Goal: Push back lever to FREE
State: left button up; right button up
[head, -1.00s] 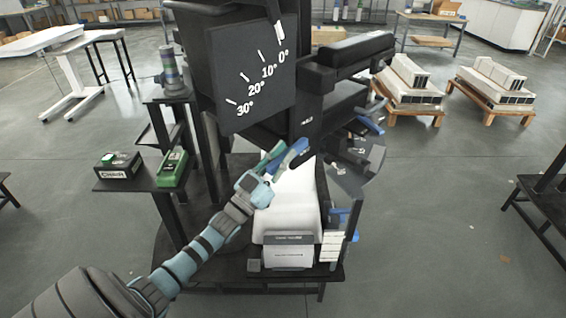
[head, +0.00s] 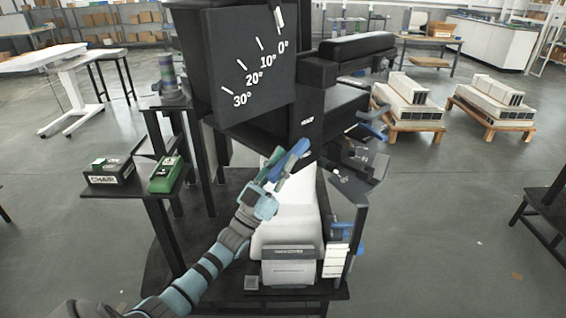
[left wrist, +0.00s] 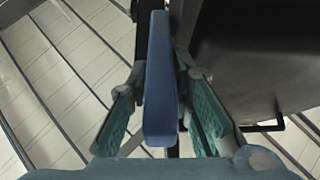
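A blue lever (head: 291,157) stands tilted beside the black column, above a white rounded housing (head: 290,222). My left gripper (head: 271,184) reaches it from the lower left in the head view. In the left wrist view the lever (left wrist: 160,85) runs lengthwise between the two green fingers of my left gripper (left wrist: 161,72). The fingertips lie close against both its sides and look shut on it. A black dial panel (head: 225,65) reads 0° to 30°, and its white pointer (head: 278,18) is by 0°. No FREE marking is legible. My right gripper is out of sight.
A dark shelf at left holds a box marked CHAIR (head: 109,171) and a green device (head: 167,174).

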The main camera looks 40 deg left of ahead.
pick_arm(q)
jog(key=shift+o, duration=1.2)
jog(key=v, duration=1.2)
